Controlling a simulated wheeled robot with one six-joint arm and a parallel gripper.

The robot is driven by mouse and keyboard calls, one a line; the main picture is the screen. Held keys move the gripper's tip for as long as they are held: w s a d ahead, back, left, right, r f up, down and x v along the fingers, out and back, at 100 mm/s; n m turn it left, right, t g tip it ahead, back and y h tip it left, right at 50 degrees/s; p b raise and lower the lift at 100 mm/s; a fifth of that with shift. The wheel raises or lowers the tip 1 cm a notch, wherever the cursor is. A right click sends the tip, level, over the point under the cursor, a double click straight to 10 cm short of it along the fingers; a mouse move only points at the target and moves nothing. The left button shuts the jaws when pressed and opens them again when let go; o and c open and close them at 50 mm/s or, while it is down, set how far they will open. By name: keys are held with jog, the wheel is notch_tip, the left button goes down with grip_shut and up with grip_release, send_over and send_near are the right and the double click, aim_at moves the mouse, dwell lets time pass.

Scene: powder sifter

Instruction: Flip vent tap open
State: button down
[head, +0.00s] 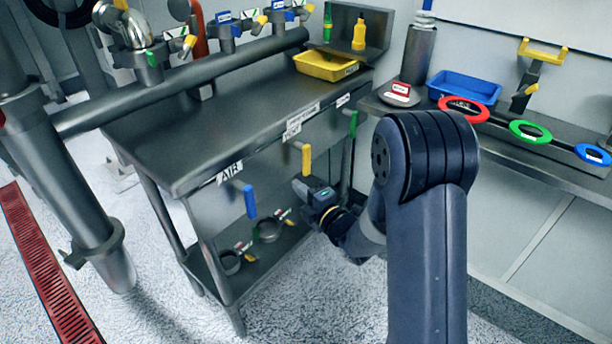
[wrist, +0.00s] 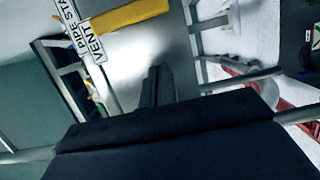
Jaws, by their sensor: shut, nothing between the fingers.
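The vent tap is the yellow handle (head: 306,160) hanging below the bench's front edge in the head view, under a small white label. In the wrist view the yellow handle (wrist: 130,15) lies near the top, beside a label reading VENT (wrist: 97,41). My gripper (head: 298,188) is just below the lower end of the yellow handle in the head view. In the wrist view its dark fingers (wrist: 157,85) are together, with nothing between them, and a gap shows between them and the handle. Contact cannot be told from the head view.
A blue handle (head: 250,202) under an AIR label (head: 229,172) hangs to the left, and a green handle (head: 353,124) to the right. Ring-shaped parts (head: 268,230) lie on the bench's lower shelf. A side counter (head: 560,165) stands at right.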

aim_at(306, 176)
jog(key=shift+w+d, duration=0.2)
jog(key=shift+w, duration=0.65)
jog(key=shift+w+d, duration=0.15)
jog(key=shift+w, duration=0.65)
jog(key=shift+w+d, duration=0.2)
jog(key=shift+w, duration=0.65)
jog(key=shift+w+f+b, duration=0.1)
jog(key=shift+f+b, duration=0.1)
jog(key=shift+b, duration=0.4)
jog(key=shift+d+r+n, duration=0.1)
jog(key=shift+n, duration=0.2)
